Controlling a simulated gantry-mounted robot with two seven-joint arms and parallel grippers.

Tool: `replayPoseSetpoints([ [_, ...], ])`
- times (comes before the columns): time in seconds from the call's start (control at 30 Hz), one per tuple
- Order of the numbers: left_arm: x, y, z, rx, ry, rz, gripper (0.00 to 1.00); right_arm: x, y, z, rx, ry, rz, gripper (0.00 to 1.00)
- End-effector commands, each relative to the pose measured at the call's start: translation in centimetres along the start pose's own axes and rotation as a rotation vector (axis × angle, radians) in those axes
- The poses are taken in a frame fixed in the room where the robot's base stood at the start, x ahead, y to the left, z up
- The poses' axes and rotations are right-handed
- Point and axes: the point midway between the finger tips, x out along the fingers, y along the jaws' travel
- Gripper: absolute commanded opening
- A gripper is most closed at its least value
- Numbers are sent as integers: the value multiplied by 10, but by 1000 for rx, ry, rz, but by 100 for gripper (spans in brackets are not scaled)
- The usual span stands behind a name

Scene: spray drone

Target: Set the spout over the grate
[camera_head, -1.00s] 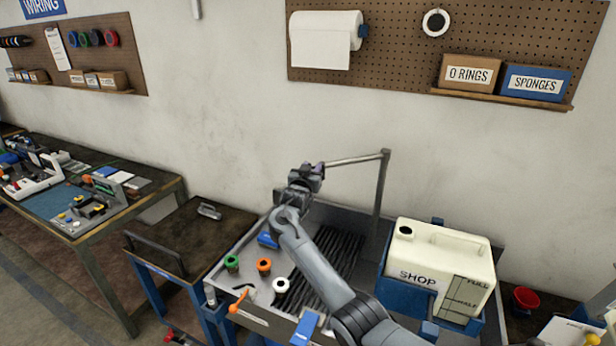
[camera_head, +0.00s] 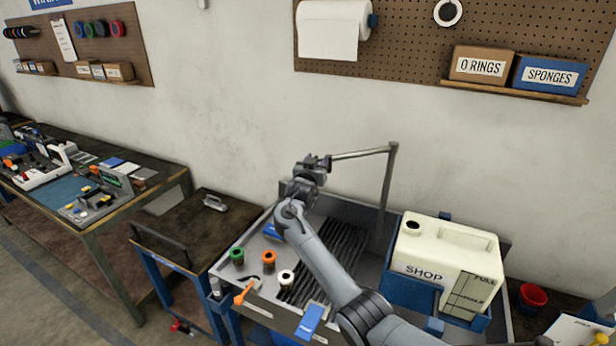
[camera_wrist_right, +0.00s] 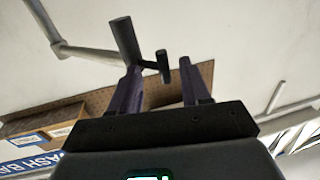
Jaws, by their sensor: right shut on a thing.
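The spout (camera_head: 362,153) is a thin grey pipe reaching left from the top of an upright post over the basin. The grate (camera_head: 322,265) is a panel of dark bars in the basin; my right arm covers part of it. My right gripper (camera_head: 322,160) is at the spout's free end, above the back of the basin. In the right wrist view, the spout's thick end (camera_wrist_right: 124,40) and a small dark handle (camera_wrist_right: 163,66) show at the fingers, which are shut on the spout. The exact contact is hard to see. My left gripper is not in view.
A white SHOP tank (camera_head: 440,258) stands in a blue holder right of the grate. Green (camera_head: 237,256), orange (camera_head: 268,258) and white (camera_head: 286,279) fittings sit left of the grate. A dark cart (camera_head: 195,235) stands further left. The wall rises behind the basin.

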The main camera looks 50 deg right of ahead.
Motion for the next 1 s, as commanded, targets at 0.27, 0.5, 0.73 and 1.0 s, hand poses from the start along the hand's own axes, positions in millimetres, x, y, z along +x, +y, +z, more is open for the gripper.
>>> replayPoseSetpoints([
  [0.27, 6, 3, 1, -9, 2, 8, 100, -54, -5, 6, 3, -1, -9, 40],
  [0.5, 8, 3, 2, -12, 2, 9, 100, -90, -5, 4, 8, 4, -5, 40],
  [0.73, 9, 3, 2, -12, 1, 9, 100, -105, -4, 2, 9, 7, -3, 40],
  [1.0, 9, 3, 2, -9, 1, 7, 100, -106, -4, 2, 9, 7, -3, 40],
])
